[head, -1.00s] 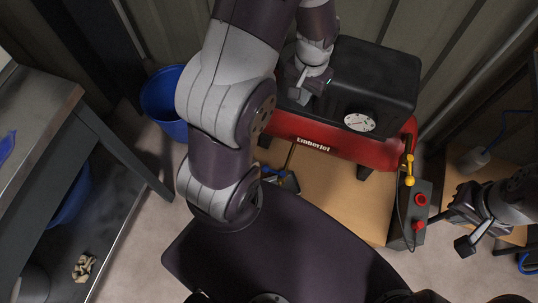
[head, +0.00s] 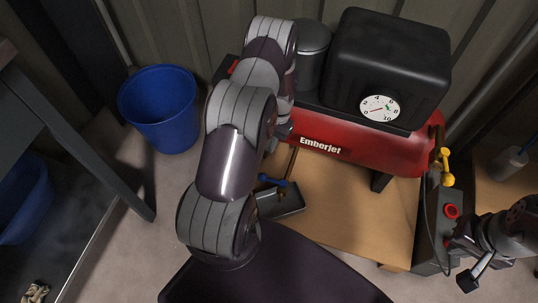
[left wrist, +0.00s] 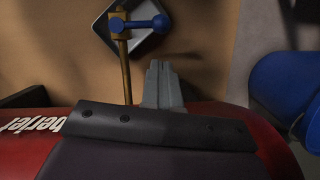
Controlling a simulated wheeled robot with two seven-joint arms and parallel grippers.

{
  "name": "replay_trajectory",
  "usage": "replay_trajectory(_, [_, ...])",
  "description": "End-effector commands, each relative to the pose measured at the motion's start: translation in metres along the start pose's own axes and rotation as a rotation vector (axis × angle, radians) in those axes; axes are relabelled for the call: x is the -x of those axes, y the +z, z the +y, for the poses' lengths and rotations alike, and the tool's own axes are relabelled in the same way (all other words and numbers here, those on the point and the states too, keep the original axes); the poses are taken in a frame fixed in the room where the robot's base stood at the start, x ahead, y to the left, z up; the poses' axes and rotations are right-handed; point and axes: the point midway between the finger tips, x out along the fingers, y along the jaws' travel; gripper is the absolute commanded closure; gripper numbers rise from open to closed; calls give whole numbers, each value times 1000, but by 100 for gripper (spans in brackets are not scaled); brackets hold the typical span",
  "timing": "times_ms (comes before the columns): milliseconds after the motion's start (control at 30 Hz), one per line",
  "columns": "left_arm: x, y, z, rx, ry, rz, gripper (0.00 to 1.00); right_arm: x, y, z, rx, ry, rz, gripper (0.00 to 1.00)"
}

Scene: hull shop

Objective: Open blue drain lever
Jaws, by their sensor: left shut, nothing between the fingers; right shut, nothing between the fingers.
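The blue drain lever (head: 272,181) shows in the head view below the front of the red compressor (head: 345,150), just right of my left arm. In the left wrist view the blue lever (left wrist: 140,24) has a round knob at its right end and lies crosswise to a brass pipe (left wrist: 126,70). My left gripper (left wrist: 160,66) is shut and empty, beside the pipe and apart from the lever. In the head view my left gripper (head: 284,131) is partly hidden by my arm. My right gripper (head: 470,275) is shut and empty at the lower right.
A grey tray (head: 290,206) sits under the lever on a wooden board (head: 345,215). A black box with a dial (head: 380,107) stands on the compressor. A yellow lever (head: 446,168) and a grey box with a red ring (head: 432,245) are at right. A blue bucket (head: 160,110) stands left.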

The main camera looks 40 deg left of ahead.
Motion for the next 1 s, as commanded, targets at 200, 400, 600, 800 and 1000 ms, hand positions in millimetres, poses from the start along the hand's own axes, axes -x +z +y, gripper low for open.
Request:
replay_trajectory(200, [-47, -1, 0, 0, 1, -3, 100, -22, 3, 0, 0, 0, -1, 100])
replay_trajectory(400, [-78, 0, 0, 1, 0, -2, 100, -34, 4, 0, 0, 0, -1, 100])
replay_trajectory(600, [-90, 0, 0, 1, 0, 0, 100, -37, 5, 0, 0, 0, -1, 100])
replay_trajectory(800, [-90, 0, 0, 1, 0, 0, 100, -36, 4, 0, 0, 0, -1, 100])
replay_trajectory(1000, [-90, 0, 0, 5, 1, 0, 100, -36, 4, 0, 0, 0, -1, 100])
